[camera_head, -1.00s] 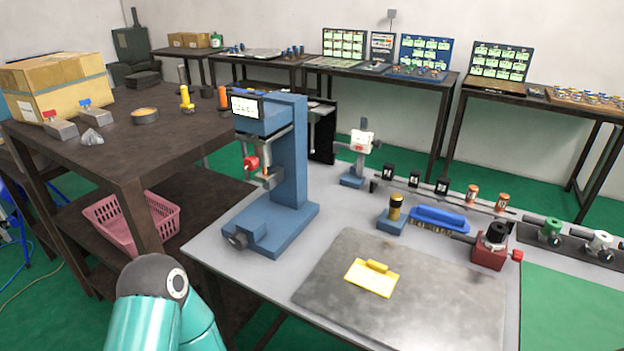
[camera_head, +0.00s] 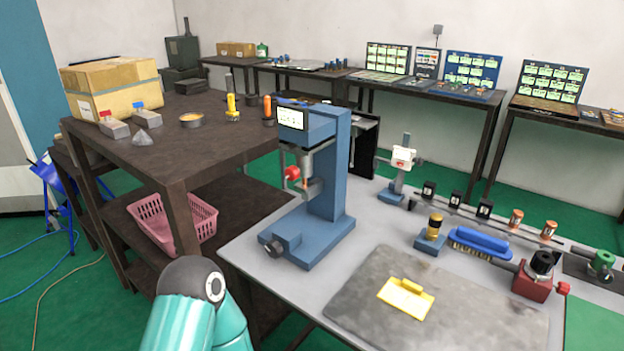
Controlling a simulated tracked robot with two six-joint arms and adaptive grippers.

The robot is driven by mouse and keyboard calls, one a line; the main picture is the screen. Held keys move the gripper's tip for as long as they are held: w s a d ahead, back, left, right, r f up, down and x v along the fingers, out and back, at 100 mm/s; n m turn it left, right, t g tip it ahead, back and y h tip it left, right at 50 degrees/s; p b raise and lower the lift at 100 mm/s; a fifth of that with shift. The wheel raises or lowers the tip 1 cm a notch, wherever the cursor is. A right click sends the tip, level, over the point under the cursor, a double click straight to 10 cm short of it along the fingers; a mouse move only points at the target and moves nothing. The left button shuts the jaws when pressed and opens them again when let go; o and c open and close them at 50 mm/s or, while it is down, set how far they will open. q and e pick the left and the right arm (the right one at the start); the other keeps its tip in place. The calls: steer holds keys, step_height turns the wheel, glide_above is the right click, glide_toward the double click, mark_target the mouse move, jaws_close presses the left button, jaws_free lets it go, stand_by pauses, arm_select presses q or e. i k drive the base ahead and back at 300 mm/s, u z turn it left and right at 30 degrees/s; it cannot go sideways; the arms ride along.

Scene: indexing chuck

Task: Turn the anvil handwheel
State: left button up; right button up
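A blue bench tester (camera_head: 331,165) with a small lit screen (camera_head: 292,118) stands on the back left of the grey table. A dark round knob (camera_head: 273,249) sits low on the front left of its base and looks like the anvil handwheel. A red knob (camera_head: 292,173) shows higher up, beside the tester's head. A teal link of my own arm rises at the bottom of the view, left of the tester and apart from the knob. Neither of my grippers is in view.
A blue brush (camera_head: 481,243) and a red fixture (camera_head: 532,283) stand to the right. A dark workbench (camera_head: 170,160) with a pink basket (camera_head: 172,222) is at left.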

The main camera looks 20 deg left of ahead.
mark_target(274, 248)
steer(key=u, duration=0.1)
steer(key=k, duration=0.5)
steer(key=u, duration=0.65)
steer(key=i, duration=0.4)
steer(key=z, duration=0.05)
